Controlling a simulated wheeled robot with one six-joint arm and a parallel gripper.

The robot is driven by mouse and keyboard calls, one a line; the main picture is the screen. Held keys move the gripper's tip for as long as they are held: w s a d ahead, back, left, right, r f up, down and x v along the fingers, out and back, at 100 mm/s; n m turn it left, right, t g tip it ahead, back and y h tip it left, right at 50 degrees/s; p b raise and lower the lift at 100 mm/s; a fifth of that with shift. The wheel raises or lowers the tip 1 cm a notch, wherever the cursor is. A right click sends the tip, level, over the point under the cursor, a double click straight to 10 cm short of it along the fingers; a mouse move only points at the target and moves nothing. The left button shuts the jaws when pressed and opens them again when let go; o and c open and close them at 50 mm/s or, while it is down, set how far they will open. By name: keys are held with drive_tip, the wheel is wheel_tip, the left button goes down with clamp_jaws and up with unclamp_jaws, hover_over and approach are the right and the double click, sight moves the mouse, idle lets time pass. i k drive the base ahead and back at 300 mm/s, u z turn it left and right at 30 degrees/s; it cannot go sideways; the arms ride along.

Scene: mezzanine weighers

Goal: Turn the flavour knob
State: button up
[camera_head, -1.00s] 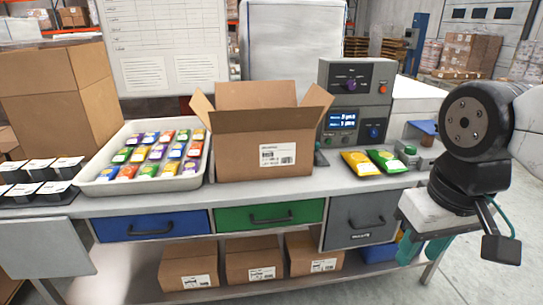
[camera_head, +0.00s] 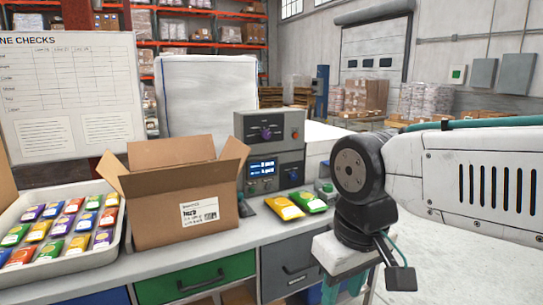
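A grey control box (camera_head: 270,150) stands on the bench in the middle of the view. A purple knob (camera_head: 266,133) sits on its upper panel, and the lettering around it is too small to read. A blue knob (camera_head: 293,174) is lower on the box, right of a lit display (camera_head: 262,167). My gripper (camera_head: 344,287) hangs at the lower right, pointing down, well away from the box and touching neither knob. Its two teal fingers are apart with nothing seen between them; their tips are partly cut off or hidden.
An open carton (camera_head: 185,205) stands left of the box, beside a tray (camera_head: 75,262) of coloured packets. A yellow packet (camera_head: 284,208) and a green packet (camera_head: 309,202) lie in front of the box. A red button (camera_head: 295,135) is right of the purple knob. Open floor lies at right.

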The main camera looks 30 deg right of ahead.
sight(265, 134)
drive_tip(key=u, duration=0.05)
drive_tip(key=i, duration=1.05)
drive_tip(key=z, duration=0.65)
